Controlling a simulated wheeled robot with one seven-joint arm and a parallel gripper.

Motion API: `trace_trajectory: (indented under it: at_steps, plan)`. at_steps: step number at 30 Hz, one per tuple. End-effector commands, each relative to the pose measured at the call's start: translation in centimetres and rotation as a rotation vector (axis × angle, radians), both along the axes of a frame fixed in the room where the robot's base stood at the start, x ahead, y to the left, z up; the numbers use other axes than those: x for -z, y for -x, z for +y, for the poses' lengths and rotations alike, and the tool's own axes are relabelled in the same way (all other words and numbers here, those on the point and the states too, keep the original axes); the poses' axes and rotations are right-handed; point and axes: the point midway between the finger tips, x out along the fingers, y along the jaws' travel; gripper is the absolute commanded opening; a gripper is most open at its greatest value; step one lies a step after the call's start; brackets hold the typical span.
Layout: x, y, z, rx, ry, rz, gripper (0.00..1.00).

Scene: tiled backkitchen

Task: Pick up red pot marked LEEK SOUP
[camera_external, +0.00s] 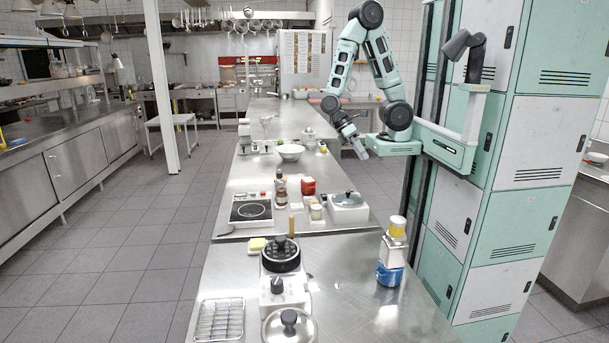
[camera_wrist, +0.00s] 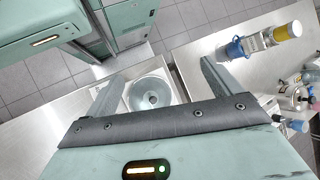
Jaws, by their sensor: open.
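A small red pot (camera_external: 308,186) stands on the steel counter in the external view, just behind a white appliance. No lettering on it is readable at this size, so I cannot tell whether it is marked LEEK SOUP. My gripper (camera_external: 361,150) is raised above the counter's right side, to the right of the red pot and apart from it. In the wrist view my gripper (camera_wrist: 160,88) has its fingers spread wide and holds nothing. I cannot make out the red pot clearly in the wrist view.
A white appliance with a round lid (camera_external: 349,203) stands near the red pot. A hot plate (camera_external: 251,210), jars and a white bowl (camera_external: 290,152) share the counter. A blue-and-yellow stack (camera_external: 391,262) stands nearer the camera. Green and white lockers rise at the right.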

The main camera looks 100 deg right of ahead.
Motion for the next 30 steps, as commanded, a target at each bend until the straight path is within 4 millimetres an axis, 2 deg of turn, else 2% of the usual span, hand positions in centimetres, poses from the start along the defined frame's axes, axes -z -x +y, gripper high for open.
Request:
trace_trajectory:
  at_steps: [1,7,11,14,18,24,27,30]
  plan:
    - [1.1,-0.4,-0.6,0.119,-0.046,0.077,0.9]
    - [3.0,-3.1,-2.6,0.572,-0.277,0.308,0.9]
    - [4.2,-5.7,-5.0,0.879,-0.455,0.411,0.9]
    - [5.3,-7.7,-7.6,1.12,-0.602,0.467,0.9]
    - [7.3,-10.1,-12.6,1.461,-0.813,0.509,0.9]
    - [10.5,-11.1,-19.9,1.875,-1.063,0.509,0.9]
    - [11.7,-10.9,-22.2,2.003,-1.136,0.499,0.9]
    - [12.4,-10.7,-23.5,2.072,-1.174,0.492,0.9]
